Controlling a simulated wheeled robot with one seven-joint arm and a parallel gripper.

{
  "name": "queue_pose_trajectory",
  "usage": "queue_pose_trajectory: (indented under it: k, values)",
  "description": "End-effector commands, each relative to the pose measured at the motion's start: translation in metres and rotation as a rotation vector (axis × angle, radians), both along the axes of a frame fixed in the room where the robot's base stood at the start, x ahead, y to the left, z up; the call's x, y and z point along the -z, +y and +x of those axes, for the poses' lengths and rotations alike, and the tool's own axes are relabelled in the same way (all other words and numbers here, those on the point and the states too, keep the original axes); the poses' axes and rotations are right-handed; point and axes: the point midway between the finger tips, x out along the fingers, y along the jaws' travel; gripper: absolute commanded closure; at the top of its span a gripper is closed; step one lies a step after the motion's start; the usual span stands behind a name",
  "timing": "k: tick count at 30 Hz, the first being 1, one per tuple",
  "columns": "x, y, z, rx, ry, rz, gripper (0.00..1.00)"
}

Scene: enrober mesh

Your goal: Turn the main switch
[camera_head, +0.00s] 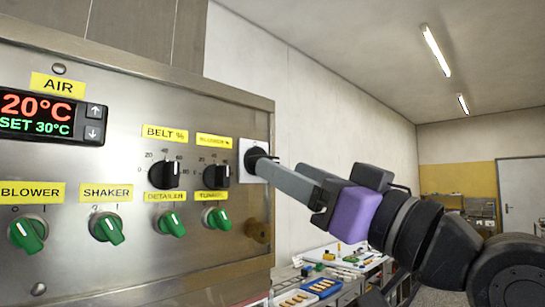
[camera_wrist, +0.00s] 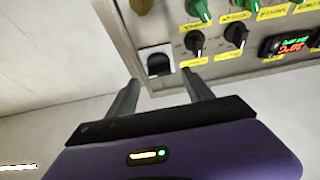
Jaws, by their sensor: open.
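The main switch looks to be the black knob (camera_head: 254,156) on a white square plate (camera_head: 243,148) at the right edge of the steel control panel (camera_head: 130,95). In the wrist view the dark knob (camera_wrist: 158,66) sits on its white plate (camera_wrist: 146,53), upside down to me. My gripper (camera_wrist: 160,78) is open, with one finger on each side of the knob's line and the knob between and just beyond the tips. In the head view my gripper (camera_head: 268,168) reaches the knob from the right and partly hides it. Contact cannot be told.
Two black dials (camera_head: 165,175) (camera_head: 216,172) are left of the switch. Green knobs (camera_head: 28,233) run along the lower panel, and a temperature display (camera_head: 50,115) is at far left. A brownish round part (camera_head: 258,231) is below the switch. A table with blue trays (camera_head: 322,287) stands behind.

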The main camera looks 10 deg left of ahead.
Motion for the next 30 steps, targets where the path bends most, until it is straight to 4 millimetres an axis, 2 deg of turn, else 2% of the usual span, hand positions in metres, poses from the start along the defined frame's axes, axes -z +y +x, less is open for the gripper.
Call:
queue_pose_trajectory:
  k: [3, 9, 20, 27, 29, 30]
  values:
    - [-0.010, 0.015, 0.011, -0.002, 0.003, 0.001, 0.40]
    - [-0.017, 0.029, 0.023, 0.001, 0.000, 0.002, 0.40]
    - [-0.017, 0.033, 0.026, 0.002, 0.000, 0.001, 0.40]
    - [-0.017, 0.033, 0.026, 0.002, 0.000, 0.001, 0.87]
    - [-0.017, 0.032, 0.026, 0.002, 0.000, 0.001, 0.99]
    - [-0.017, 0.033, 0.026, 0.002, 0.000, 0.001, 1.00]
